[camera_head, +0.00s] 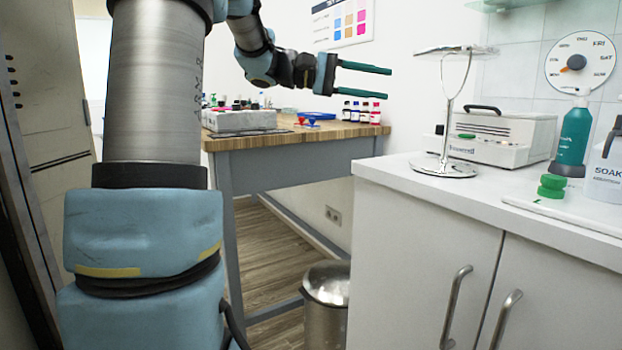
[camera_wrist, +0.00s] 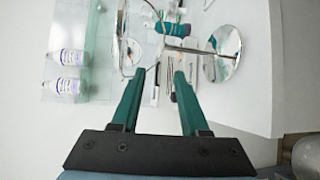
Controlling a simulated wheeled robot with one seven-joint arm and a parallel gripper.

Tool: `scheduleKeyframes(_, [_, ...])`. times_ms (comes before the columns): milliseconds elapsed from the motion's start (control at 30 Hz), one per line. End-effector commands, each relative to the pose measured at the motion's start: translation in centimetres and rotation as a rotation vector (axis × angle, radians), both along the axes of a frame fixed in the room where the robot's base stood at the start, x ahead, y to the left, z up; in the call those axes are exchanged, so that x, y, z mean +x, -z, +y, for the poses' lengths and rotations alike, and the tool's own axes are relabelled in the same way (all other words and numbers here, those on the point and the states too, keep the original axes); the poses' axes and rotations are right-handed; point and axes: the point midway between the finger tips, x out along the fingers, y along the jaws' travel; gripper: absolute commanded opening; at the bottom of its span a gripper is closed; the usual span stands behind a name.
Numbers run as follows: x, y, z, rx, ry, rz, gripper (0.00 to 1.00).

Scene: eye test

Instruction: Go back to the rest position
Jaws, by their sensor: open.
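My gripper (camera_head: 388,83) has two green fingers and is open and empty. In the head view it is held level in the air, pointing right, above the gap between the wooden table and the white counter. In the wrist view my gripper (camera_wrist: 163,75) shows its two fingers apart with nothing between them. A metal stand (camera_head: 445,110) with a round base and a flat top stands on the counter, right of the fingertips and apart from them. Its round base also shows in the wrist view (camera_wrist: 222,66).
The white counter (camera_head: 395,172) holds a white box-shaped device (camera_head: 500,138), a teal bottle (camera_head: 573,135) and green caps (camera_head: 551,186). The wooden table (camera_head: 290,137) behind carries small bottles (camera_head: 365,112) and a grey block (camera_head: 240,121). A metal bin (camera_head: 327,290) stands on the floor between them.

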Motion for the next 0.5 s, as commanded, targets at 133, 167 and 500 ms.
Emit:
scheduleKeyframes(133, [-1.7, 9.7, 1.4, 0.307, -0.068, 0.08, 0.45])
scheduleKeyframes(167, [-2.1, 11.7, 2.1, 0.376, -0.082, 0.089, 0.45])
scheduleKeyframes(500, [-9.4, 29.7, 14.1, 1.09, -0.139, -0.014, 0.45])
